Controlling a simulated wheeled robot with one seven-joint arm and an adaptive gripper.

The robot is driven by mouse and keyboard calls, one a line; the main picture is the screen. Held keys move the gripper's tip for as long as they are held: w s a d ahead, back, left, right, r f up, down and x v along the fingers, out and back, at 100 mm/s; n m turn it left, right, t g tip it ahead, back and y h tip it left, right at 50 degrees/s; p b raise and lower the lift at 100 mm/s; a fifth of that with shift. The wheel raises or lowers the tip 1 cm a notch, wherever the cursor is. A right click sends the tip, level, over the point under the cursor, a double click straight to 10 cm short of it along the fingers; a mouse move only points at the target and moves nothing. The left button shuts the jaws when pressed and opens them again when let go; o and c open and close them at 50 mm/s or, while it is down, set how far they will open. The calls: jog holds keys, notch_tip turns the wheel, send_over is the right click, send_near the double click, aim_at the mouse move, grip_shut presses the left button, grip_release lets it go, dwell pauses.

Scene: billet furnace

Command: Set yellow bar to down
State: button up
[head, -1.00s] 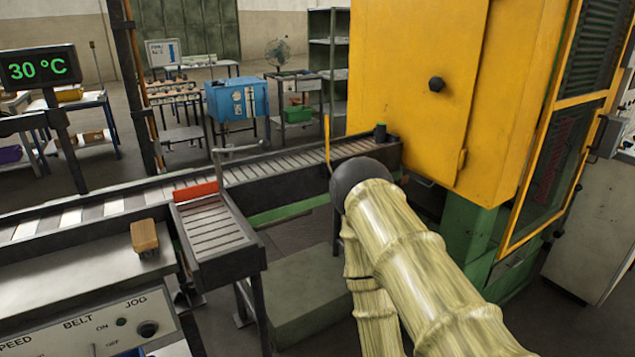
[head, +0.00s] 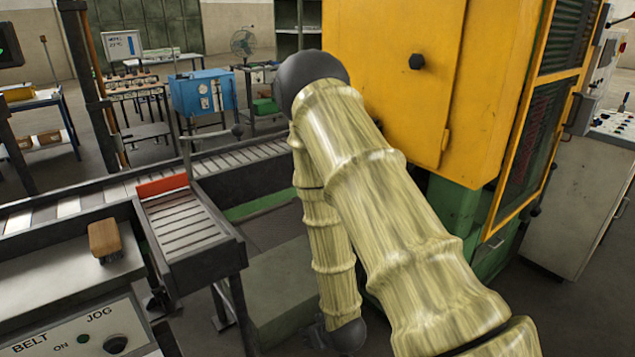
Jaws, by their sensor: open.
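No yellow bar shows in the head view now. A thin upright yellow bar that stood by the conveyor near the furnace a second ago falls behind my arm. I cannot tell its present position. My arm reaches up from the bottom right, bends at a dark elbow and comes down to a dark joint near the bottom centre. A red bar (head: 162,186) lies across the top of the short side chute (head: 190,222), beside a grey bent lever with a dark knob (head: 237,130).
The roller conveyor (head: 236,163) runs across behind the chute toward the yellow furnace cabinet (head: 395,70). A brown block (head: 104,238) sits on the control bench (head: 55,285) at left. A blue box (head: 202,92) and a fan stand behind. Grey floor shows right of the furnace.

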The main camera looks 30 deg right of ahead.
jog(key=w+d+r+m+t+h+b, duration=0.1)
jog(key=w+d+r+t+b, duration=0.15)
jog(key=w+d+r, duration=0.4)
jog(key=w+d+r+t+b, duration=0.1)
jog(key=w+d+r+t, duration=0.25)
jog(key=w+r, duration=0.45)
jog(key=w+d+r+t+h+b, duration=0.15)
jog(key=d+r, duration=0.25)
jog(key=r, duration=0.4)
jog(key=w+d+r+t+y+b, duration=0.1)
jog(key=d+r+t+b, duration=0.15)
jog(key=r, duration=0.65)
jog(key=shift+m+h, duration=0.25)
jog(key=shift+m, duration=0.15)
jog(key=w, duration=0.3)
jog(key=w+d, duration=0.1)
jog(key=w, duration=0.2)
jog(key=w+d+p, duration=0.1)
jog(key=w, duration=0.3)
jog(key=shift+f, duration=0.15)
grip_shut()
